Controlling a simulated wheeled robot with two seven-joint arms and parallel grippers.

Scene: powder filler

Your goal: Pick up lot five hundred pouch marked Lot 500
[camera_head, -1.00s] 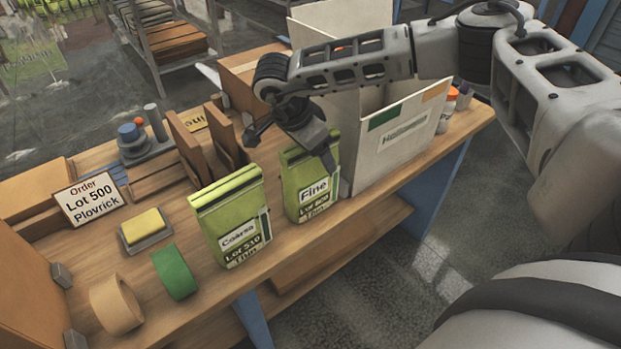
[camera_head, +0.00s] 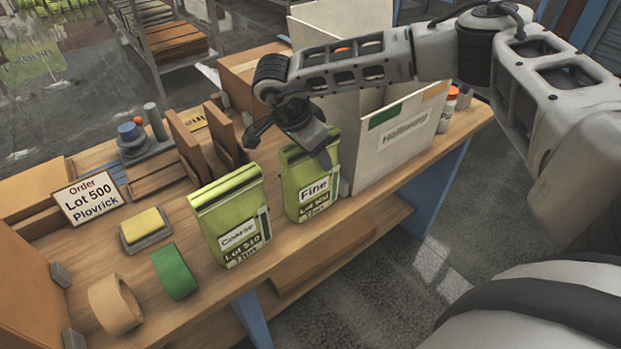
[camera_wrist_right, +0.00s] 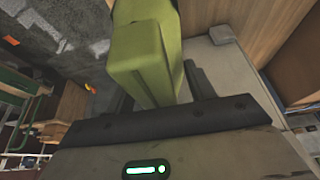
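A green pouch labelled Fine (camera_head: 314,188) stands upright on the wooden bench beside the white box; its lot line looks like Lot 500 but is blurred. A second green pouch labelled Coarse, Lot 510 (camera_head: 232,218), stands to its left. My right gripper (camera_head: 288,148) is open at the top of the Fine pouch, one dark finger in front of the pouch and the other out to its left. In the right wrist view, a green pouch (camera_wrist_right: 145,62) lies between the fingers, with a gap visible on the left. My left gripper is out of view.
A white box (camera_head: 392,150) stands close on the right of the Fine pouch. An order sign reading Lot 500 Plovrick (camera_head: 88,198), a yellow block (camera_head: 145,224), a green roll (camera_head: 174,270) and a tan tape roll (camera_head: 116,304) occupy the left. Upright brown boards (camera_head: 188,145) stand behind the pouches.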

